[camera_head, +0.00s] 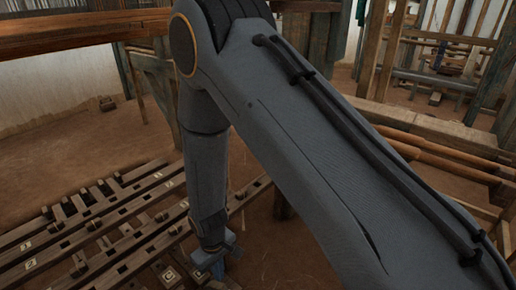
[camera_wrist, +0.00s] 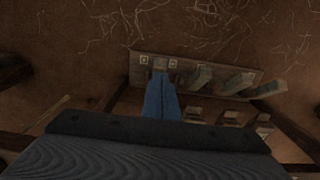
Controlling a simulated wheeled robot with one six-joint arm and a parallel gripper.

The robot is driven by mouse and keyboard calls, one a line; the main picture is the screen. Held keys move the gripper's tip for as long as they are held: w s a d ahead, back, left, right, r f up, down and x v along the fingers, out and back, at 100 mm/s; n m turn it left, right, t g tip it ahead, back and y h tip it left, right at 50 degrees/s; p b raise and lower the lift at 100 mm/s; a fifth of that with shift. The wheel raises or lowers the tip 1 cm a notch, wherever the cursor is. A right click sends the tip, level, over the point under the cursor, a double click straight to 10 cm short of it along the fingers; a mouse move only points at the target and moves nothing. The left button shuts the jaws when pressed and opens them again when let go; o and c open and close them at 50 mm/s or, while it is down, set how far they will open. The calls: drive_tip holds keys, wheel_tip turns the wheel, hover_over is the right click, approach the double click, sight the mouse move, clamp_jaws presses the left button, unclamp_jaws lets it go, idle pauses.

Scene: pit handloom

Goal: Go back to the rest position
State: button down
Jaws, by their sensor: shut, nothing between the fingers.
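My gripper (camera_head: 212,266) points down at the bottom of the head view, left of the middle, over the right end of the slatted wooden frame. My large grey arm fills much of that view and hides what lies behind it. In the wrist view my gripper (camera_wrist: 160,72) shows as two blue fingers close together, shut with nothing held. Their tips overlap the edge of a wooden board in the picture. I cannot tell whether they touch it.
The slatted wooden frame (camera_head: 120,232) carries pegs and small numbered labels. The labelled wooden board (camera_wrist: 205,76) has several blocks. A thick wooden beam (camera_head: 70,36) crosses the upper left. Loom posts and rails (camera_head: 440,140) stand at the right. Brown floor (camera_head: 60,135) lies bare at the left.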

drive_tip(key=shift+r, duration=0.3)
drive_tip(key=shift+r, duration=0.1)
drive_tip(key=s+d+r+m, duration=0.1)
drive_tip(key=s+d+r, duration=0.1)
drive_tip(key=r, duration=0.7)
drive_tip(key=s+d+r+m, duration=0.1)
drive_tip(key=s+d+r, duration=0.15)
drive_tip(key=r, duration=0.65)
drive_tip(key=s+d+r+m, duration=0.1)
drive_tip(key=s+r, duration=0.2)
drive_tip(key=r, duration=0.6)
drive_tip(key=s+d+r+y, duration=0.1)
drive_tip(key=s+d+r, duration=0.4)
drive_tip(key=s+r, duration=0.15)
drive_tip(key=d+r+m+p, duration=0.3)
drive_tip(key=d+r+p, duration=0.7)
drive_tip(key=r+p, duration=0.3)
drive_tip(key=s+d+r+m+h+p, duration=0.1)
drive_tip(key=d+r+m+p, duration=0.3)
drive_tip(key=d+r+p, duration=0.6)
wheel_tip(320, 180, up, 3)
drive_tip(key=p, duration=0.9)
drive_tip(key=shift+d+r, duration=0.15)
drive_tip(key=shift+d, duration=0.25)
